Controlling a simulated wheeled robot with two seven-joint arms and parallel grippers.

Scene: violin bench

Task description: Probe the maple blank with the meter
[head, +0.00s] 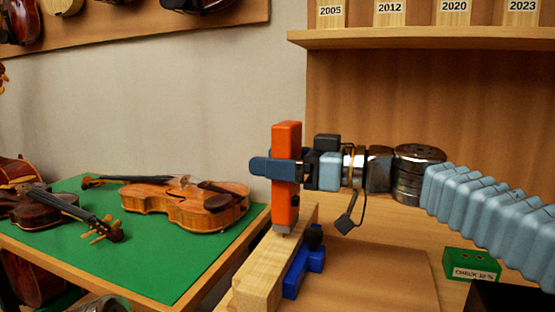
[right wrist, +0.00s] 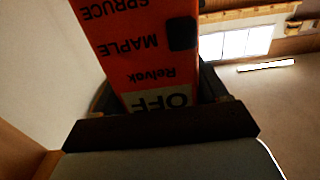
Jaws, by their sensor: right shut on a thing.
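The orange meter (head: 286,205) stands upright in my right gripper (head: 274,168), whose dark fingers are shut around its middle. In the right wrist view the meter (right wrist: 128,62) shows the words SPRUCE and MAPLE, a dark slider beside MAPLE, and a display reading OFF. The pale wooden blank (head: 262,264) lies on the bench below. The meter's lower end is right over the blank's top; I cannot tell whether its tip touches. My left gripper is out of view.
A blue clamp (head: 301,270) with a dark knob sits against the blank's right side. A green block (head: 471,264) with a CHECK label lies at the right. Violins rest on a green-topped table (head: 150,262) at the left. A shelf (head: 420,39) holds year-labelled pieces above.

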